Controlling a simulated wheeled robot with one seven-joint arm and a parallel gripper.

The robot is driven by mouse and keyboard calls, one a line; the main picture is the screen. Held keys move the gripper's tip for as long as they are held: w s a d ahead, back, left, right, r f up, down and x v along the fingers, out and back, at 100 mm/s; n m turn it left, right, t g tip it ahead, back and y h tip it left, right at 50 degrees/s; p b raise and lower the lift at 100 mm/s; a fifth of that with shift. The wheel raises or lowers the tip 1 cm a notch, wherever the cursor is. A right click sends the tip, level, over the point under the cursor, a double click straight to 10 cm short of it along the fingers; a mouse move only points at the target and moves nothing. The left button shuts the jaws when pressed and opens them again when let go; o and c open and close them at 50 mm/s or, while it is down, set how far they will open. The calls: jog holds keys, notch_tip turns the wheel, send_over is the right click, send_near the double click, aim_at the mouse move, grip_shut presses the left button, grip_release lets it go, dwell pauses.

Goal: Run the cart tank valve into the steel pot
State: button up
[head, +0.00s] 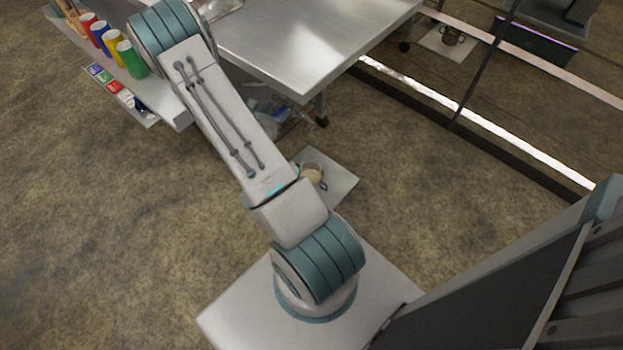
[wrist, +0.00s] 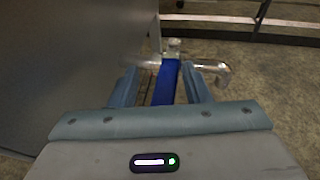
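In the wrist view a metal valve with a pipe and a spout bending at its right end (wrist: 222,70) has a blue lever (wrist: 167,85). My gripper (wrist: 160,82) is open, with one finger on each side of the blue lever. Gaps show between the lever and both fingers. The large grey surface (wrist: 75,50) at the left looks like the tank wall. My gripper is out of sight in the head view.
A steel table (head: 310,40) stands at the top, with clear plastic items (head: 272,115) beneath it. A shelf with colored cylinders (head: 112,50) is at the upper left. A glass-like panel (head: 500,110) at the right shows another pot (head: 447,36), perhaps a reflection. The floor at left is clear.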

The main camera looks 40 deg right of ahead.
jog(key=shift+o, duration=0.3)
jog(key=shift+s+d, duration=0.2)
jog(key=p+v, duration=0.3)
jog(key=v, duration=1.1)
jog(key=shift+p, duration=0.35)
jog(key=shift+w, duration=0.1)
